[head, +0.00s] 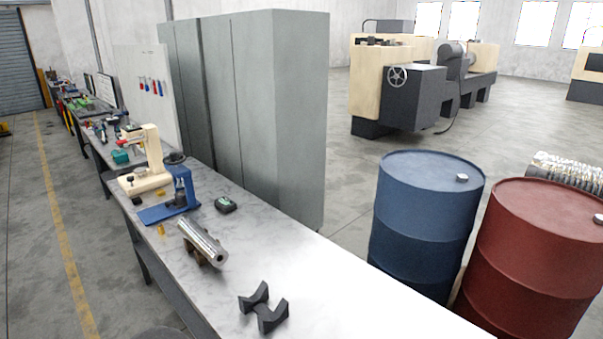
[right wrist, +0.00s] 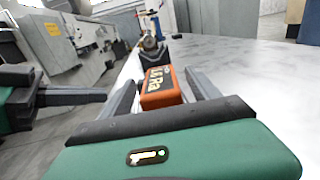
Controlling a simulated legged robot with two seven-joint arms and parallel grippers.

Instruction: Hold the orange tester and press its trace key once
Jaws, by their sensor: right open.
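The right gripper is open, with a finger on each side of the tester. Whether either finger touches it is unclear. I cannot make out the trace key. A green and dark gripper, my left one (right wrist: 100,97), enters from the left edge, its grey finger pointing right toward the tester and apart from it. Its opening cannot be judged. The head view shows neither the tester nor a gripper.
The marble-topped bench (head: 335,290) holds dark V-blocks (head: 263,305), a metal cylinder (head: 202,241), a small dark green device (head: 226,204) and a blue stand (head: 170,209). A blue barrel (head: 425,220) and a red barrel (head: 530,260) stand right of it. The bench's near right part is clear.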

